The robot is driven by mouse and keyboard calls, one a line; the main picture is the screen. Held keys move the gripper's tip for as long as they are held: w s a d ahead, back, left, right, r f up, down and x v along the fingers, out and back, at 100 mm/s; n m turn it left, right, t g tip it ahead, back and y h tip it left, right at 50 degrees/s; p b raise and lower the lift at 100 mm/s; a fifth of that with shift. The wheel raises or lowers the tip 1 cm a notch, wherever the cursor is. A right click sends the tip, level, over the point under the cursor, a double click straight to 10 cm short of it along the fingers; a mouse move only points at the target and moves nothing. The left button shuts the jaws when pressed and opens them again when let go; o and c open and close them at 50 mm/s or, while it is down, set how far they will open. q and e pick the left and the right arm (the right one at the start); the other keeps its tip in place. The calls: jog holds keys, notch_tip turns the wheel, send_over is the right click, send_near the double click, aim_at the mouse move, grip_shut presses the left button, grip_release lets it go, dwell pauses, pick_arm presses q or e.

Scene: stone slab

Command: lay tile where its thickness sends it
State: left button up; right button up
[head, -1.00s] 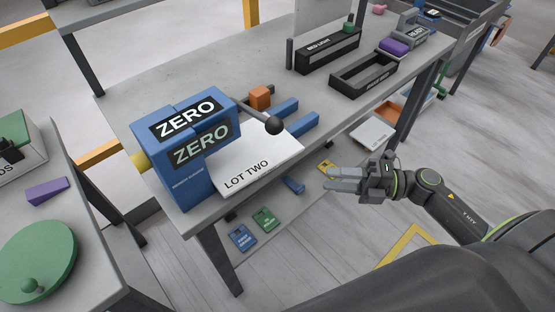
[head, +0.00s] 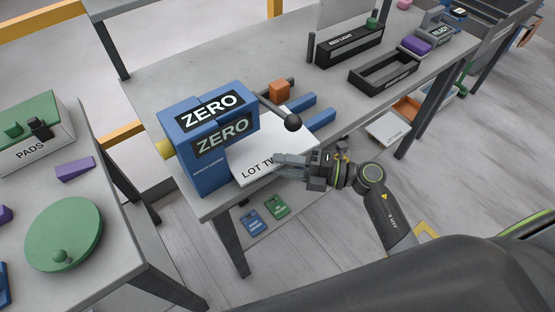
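A white slab marked LOT TWO (head: 262,140), which I take to be the tile, lies flat at the near edge of the stone table, partly under a blue device marked ZERO (head: 212,125). The device has a lever with a black ball end (head: 293,122). My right gripper (head: 278,167) is at the slab's front edge, its fingers apart and overlapping the lettering in the picture. I cannot tell whether they touch the slab. Two black open trays stand on the table's far right: one marked BED LIGHT (head: 349,47), the other (head: 383,73) with unreadable lettering. My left gripper is not in view.
An orange block (head: 280,91) and blue rails (head: 320,120) lie beside the device. A purple piece (head: 415,45) sits at the far right. A left side table holds a green disc (head: 64,233) and a PADS box (head: 38,140). Cards lie on a low shelf.

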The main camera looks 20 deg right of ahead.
jog(key=shift+x, duration=0.95)
grip_shut()
